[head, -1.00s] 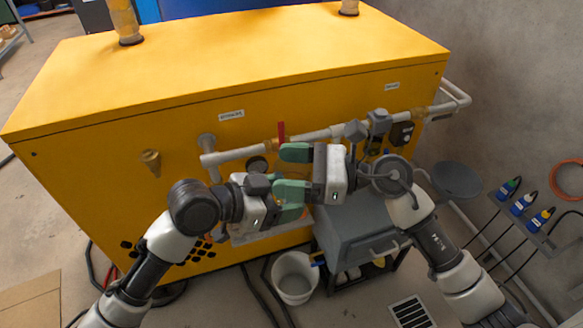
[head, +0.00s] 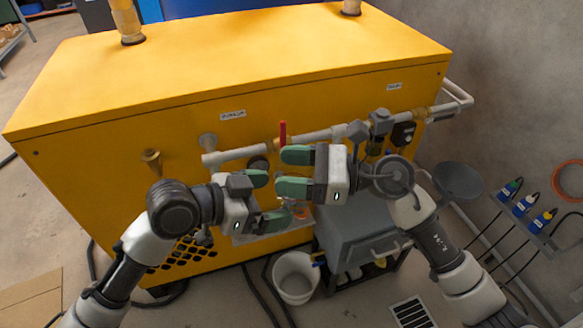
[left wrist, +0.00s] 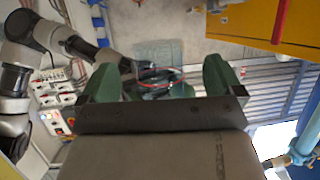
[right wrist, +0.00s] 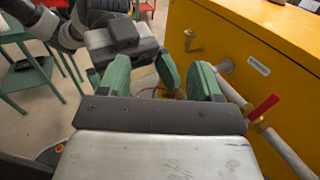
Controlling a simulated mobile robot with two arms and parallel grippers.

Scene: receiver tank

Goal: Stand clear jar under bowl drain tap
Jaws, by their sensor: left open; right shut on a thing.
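My right gripper (head: 293,171) is shut with its green fingers apart, in front of the yellow tank's pipe. The thing between them is see-through and hard to make out, taken as the clear jar; a faint round outline (left wrist: 158,76) shows in the left wrist view. My left gripper (head: 266,200) is open and empty, lower and left, facing the right one, apart from the jar. A grey filter head with a small bowl (head: 375,146) hangs from the pipe at the right. Its drain tap is hidden behind my right wrist.
The yellow tank (head: 190,130) fills the back. A red lever (head: 282,132) stands up from the white pipe (head: 240,154). A grey box (head: 355,235) on a stand and a white bucket (head: 296,277) are below. A grey dish (head: 457,180) and small bottles (head: 523,204) are at the right.

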